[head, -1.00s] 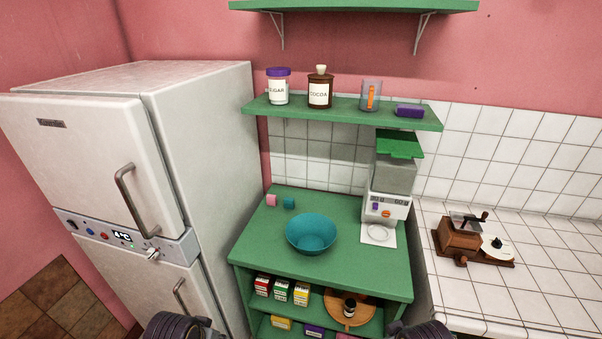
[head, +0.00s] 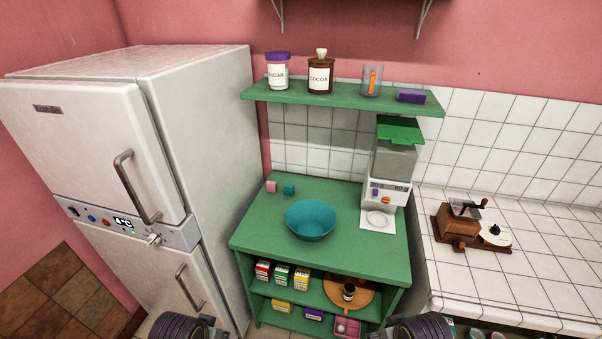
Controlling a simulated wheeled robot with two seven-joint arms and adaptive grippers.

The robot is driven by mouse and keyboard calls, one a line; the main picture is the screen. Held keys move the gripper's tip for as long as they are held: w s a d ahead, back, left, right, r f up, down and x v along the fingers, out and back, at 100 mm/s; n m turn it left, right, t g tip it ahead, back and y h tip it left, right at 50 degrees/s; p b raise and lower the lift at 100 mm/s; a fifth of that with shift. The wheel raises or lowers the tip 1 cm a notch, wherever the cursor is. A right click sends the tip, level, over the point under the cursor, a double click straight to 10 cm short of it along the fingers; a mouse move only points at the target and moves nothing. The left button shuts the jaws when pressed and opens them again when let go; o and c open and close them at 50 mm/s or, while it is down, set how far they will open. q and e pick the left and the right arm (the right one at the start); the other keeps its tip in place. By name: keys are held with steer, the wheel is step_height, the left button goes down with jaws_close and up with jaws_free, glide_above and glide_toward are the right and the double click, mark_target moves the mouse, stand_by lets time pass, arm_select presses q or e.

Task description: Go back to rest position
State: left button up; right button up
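Only the upper parts of my two arms show at the bottom edge of the head view, one left of centre and one right of centre. Neither gripper's fingers are in view. A teal bowl (head: 311,220) sits on the green cabinet top (head: 270,232). A white dispenser (head: 388,190) with a green lid stands to its right.
A white fridge (head: 85,140) stands on the left, its doors shut. A coffee grinder (head: 467,225) sits on the white tiled counter (head: 540,270) at right. Small boxes (head: 281,275) and a round wooden tray (head: 363,297) occupy the cabinet's open shelves.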

arm_select(q)
steer(key=s+f+g, duration=0.1)
steer(key=s+f, duration=0.1)
steer(key=f, duration=1.4)
steer(key=s+f, duration=0.3)
steer(key=f, duration=1.2)
arm_select(e)
steer(key=s+f+g, duration=0.1)
steer(key=s+f, duration=0.1)
steer(key=f, duration=1.4)
steer(key=s+f, duration=0.3)
steer(key=f, duration=1.2)
arm_select(q)
steer(key=s+a+f, duration=0.2)
steer(key=s+f, duration=0.7)
steer(key=s, duration=0.1)
steer(key=s+a+f+g, duration=0.1)
steer(key=s+a+f, duration=0.1)
steer(key=s+f, duration=0.7)
steer(key=shift+s, duration=0.95)
arm_select(e)
steer(key=s+d+f, duration=0.2)
steer(key=s+f, duration=0.7)
steer(key=s, duration=0.1)
steer(key=s+d+f+g, duration=0.1)
steer(key=s+d+f, duration=0.1)
steer(key=s+f, duration=0.7)
steer(key=shift+s, duration=0.95)
